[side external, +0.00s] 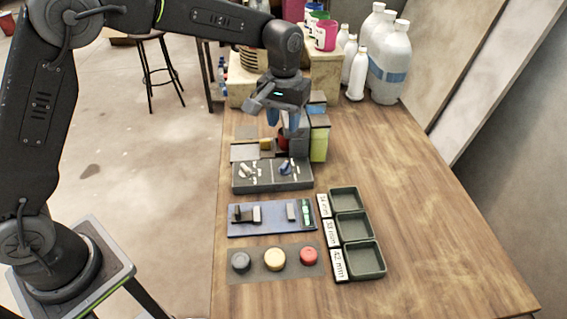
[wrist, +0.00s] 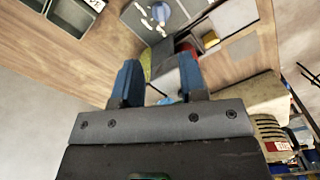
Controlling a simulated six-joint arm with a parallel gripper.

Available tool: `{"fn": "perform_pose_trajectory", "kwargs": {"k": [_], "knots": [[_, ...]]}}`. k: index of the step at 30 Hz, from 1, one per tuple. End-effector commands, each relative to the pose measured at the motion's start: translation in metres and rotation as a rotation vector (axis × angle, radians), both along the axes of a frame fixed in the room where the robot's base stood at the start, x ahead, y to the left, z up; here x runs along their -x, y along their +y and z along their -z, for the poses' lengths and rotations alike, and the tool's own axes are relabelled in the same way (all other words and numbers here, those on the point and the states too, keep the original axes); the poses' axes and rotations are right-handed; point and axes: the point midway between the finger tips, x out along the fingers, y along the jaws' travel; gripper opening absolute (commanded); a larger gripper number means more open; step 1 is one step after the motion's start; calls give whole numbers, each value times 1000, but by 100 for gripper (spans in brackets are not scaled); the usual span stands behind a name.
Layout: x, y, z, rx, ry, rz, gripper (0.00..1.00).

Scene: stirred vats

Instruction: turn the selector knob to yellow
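A dark grey panel (side external: 245,186) lies on the table with a blue knob (side external: 286,168) on its right half and a white lever-like part (side external: 247,170) on its left half. The blue knob, which looks like the selector knob, also shows at the top of the wrist view (wrist: 161,11) with small white marks beside it. I cannot read which colour it points to. My gripper (side external: 283,120) is above the table behind the panel, apart from the knob. In the wrist view its two blue fingers (wrist: 158,82) are spread with a gap between them and hold nothing.
Small red (side external: 283,143) and yellow-green (side external: 319,146) containers stand close by my gripper. In front of the panel are a blue board (side external: 271,220), grey, yellow (side external: 275,258) and red round pieces, and green trays (side external: 364,260). White bottles (side external: 389,65) stand behind. The table's right side is clear.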

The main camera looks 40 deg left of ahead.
Motion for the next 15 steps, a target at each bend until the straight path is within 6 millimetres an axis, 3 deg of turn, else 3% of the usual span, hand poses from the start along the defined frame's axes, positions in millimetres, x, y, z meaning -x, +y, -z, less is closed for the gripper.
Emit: {"fn": "perform_pose_trajectory", "kwargs": {"k": [15], "knots": [[1,1,95,-1,4,1,38]]}}
